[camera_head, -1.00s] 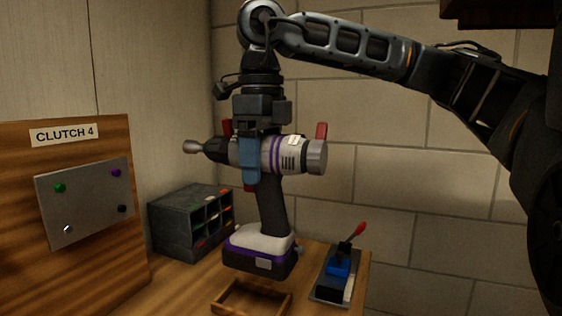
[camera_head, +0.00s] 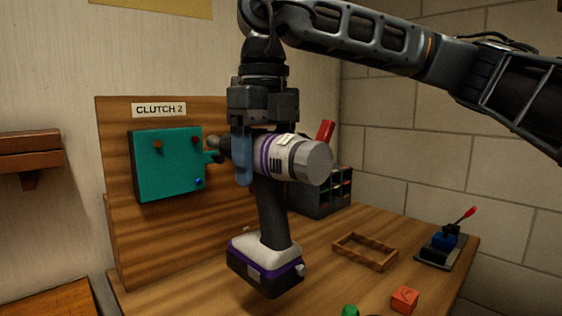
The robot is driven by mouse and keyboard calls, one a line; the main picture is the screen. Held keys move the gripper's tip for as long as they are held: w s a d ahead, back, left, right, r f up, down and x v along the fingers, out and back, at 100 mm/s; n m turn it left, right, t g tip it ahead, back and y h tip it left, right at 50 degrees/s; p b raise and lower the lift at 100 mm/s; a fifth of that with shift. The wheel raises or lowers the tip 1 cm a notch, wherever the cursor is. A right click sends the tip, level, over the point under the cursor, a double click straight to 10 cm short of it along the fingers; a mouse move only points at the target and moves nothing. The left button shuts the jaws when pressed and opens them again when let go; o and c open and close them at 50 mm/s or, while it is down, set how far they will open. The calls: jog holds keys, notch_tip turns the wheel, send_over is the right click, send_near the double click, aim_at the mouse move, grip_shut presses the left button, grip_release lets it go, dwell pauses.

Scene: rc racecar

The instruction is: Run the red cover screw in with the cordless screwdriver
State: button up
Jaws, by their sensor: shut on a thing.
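My gripper (camera_head: 244,162) is shut on the cordless screwdriver (camera_head: 300,158), a grey-white body with purple bands, dark handle and battery base. It is held upright in the air above the table. Its nose points left and away, toward the teal cover (camera_head: 168,175) on the wooden board. The nose end lies beside the cover's right edge in the picture; I cannot tell the gap in depth. A reddish-brown screw (camera_head: 157,146) shows at the cover's upper left, a brownish one (camera_head: 196,141) at upper right, a blue one (camera_head: 198,182) at lower right. Which is the red one is unclear.
The board (camera_head: 115,190) carries a "CLUTCH 2" label (camera_head: 159,110). On the table are an empty wooden frame (camera_head: 378,263), a dark parts bin (camera_head: 318,203), a red-handled clamp device (camera_head: 440,248), an orange block (camera_head: 404,299) and a green piece (camera_head: 350,311). A shelf (camera_head: 30,160) is at left.

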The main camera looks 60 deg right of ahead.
jog(key=shift+w+a, duration=0.25)
jog(key=shift+a, duration=0.3)
jog(key=shift+w+d+p, duration=0.2)
jog(key=shift+w+p, duration=0.15)
jog(key=shift+w, duration=0.5)
jog(key=shift+w+d+p, duration=0.15)
jog(key=shift+w+p, duration=0.2)
jog(key=shift+w, duration=0.45)
jog(key=shift+w+b, duration=0.1)
jog(key=shift+b, duration=0.3)
jog(key=shift+w+d, duration=0.15)
jog(key=shift+w, duration=0.45)
jog(key=shift+w+d, duration=0.15)
jog(key=shift+w, duration=0.45)
dwell(2.5)
jog(key=shift+s, duration=0.15)
jog(key=shift+s+a+b, duration=0.25)
jog(key=shift+s+b, duration=0.15)
jog(key=shift+s, duration=0.75)
jog(key=shift+s+a+b, duration=0.25)
jog(key=shift+s+b, duration=0.1)
jog(key=shift+s, duration=0.8)
